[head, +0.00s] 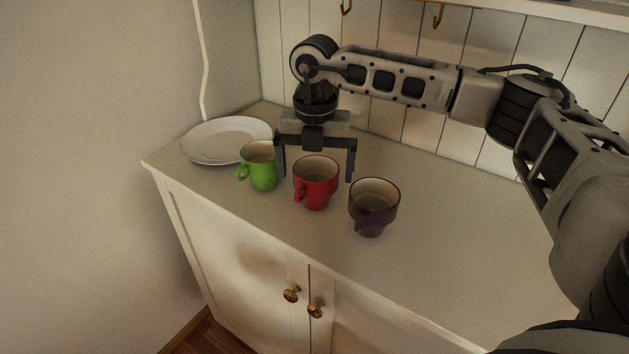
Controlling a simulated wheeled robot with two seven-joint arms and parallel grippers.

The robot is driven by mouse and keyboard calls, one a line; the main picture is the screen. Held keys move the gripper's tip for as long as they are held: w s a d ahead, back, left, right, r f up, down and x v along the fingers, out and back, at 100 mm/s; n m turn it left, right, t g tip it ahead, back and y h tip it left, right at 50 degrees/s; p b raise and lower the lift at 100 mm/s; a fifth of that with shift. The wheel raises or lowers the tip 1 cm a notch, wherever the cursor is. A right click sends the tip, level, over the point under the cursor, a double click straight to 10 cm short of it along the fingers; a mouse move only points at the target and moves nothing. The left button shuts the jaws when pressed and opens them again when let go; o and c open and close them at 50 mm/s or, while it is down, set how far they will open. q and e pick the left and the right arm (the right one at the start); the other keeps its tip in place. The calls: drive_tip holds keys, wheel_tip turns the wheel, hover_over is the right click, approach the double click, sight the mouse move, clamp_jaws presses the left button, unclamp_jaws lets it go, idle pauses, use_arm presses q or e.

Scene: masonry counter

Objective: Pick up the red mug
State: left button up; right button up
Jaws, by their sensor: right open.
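The red mug (316,184) stands upright on the counter, between a green mug and a dark purple mug, with its handle toward the front left. My right gripper (315,178) points down just behind and above the red mug. Its jaws are open wide, one finger to the left of the red mug near the green mug, the other to the right above the purple mug's far side. I cannot tell whether any finger touches a mug. My left gripper is not in view.
The green mug (264,172) stands close on the left and the purple mug (374,209) close on the right. A white plate (212,158) lies at the far left of the counter (450,235). The counter's right part is clear. A panelled wall with hooks (437,16) stands behind.

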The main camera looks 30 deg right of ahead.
sight(316, 179)
wheel_tip(316, 179, down, 3)
drive_tip(key=shift+d+f, duration=0.1)
drive_tip(key=shift+f, duration=0.05)
drive_tip(key=shift+c, duration=0.3)
drive_tip(key=c, duration=1)
drive_tip(key=shift+c, duration=0.2)
